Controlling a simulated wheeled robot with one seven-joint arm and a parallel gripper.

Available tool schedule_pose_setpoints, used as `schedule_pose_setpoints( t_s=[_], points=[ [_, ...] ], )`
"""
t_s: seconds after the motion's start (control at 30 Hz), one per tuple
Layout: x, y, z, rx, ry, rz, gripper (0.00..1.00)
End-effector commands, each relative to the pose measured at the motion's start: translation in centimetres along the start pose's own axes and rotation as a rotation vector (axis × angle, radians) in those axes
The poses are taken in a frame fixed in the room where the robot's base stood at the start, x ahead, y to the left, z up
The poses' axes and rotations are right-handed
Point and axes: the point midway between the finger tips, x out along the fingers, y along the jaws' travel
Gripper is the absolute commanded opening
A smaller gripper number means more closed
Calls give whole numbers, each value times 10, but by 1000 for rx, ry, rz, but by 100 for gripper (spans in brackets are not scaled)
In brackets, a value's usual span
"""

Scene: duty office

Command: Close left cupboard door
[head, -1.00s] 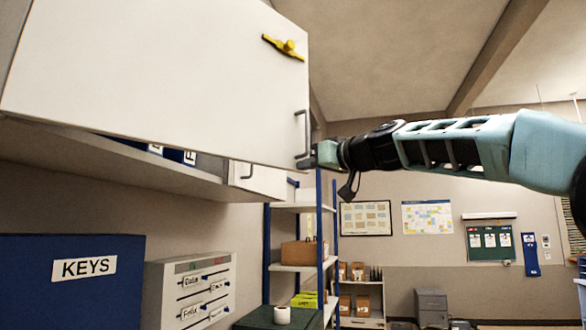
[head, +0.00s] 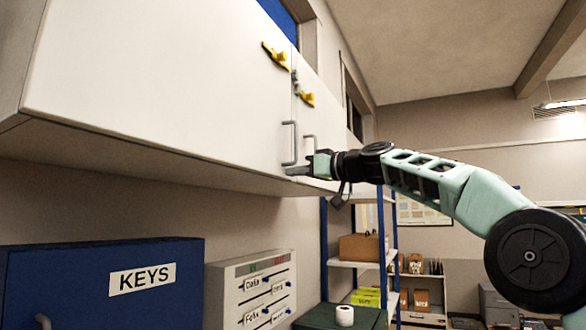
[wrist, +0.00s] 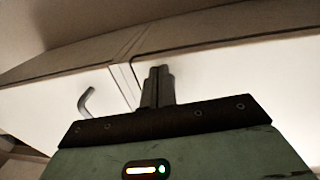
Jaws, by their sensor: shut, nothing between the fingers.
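The left cupboard door (head: 160,90) is a large white panel on the wall cupboard. It lies about in line with the right door (head: 325,120), with a narrow seam between them. Its grey handle (head: 289,143) is at its right edge, and a yellow latch piece (head: 275,56) is above that. My gripper (head: 298,170) is shut and empty, its fingertips at the lower right edge of the left door, just below the handle; they look close to or touching it. In the wrist view the shut fingers (wrist: 158,85) point at the white door front beside the seam.
Below are a blue KEYS box (head: 70,285), a white labelled drawer unit (head: 255,290) and a shelf rack (head: 355,264). Free room lies to the right.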

Motion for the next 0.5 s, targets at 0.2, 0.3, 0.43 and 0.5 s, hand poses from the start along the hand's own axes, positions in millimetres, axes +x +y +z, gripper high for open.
schedule_pose_setpoints(
  t_s=[0.2, 0.3, 0.43, 0.5],
  points=[
    [-1, 7, -2, 1, 2, 18, 0],
    [-1, 8, -2, 1, 5, 21, 0],
    [0, 6, -3, 3, 8, 20, 0],
    [1, 5, -3, 4, 9, 18, 0]
  ],
)
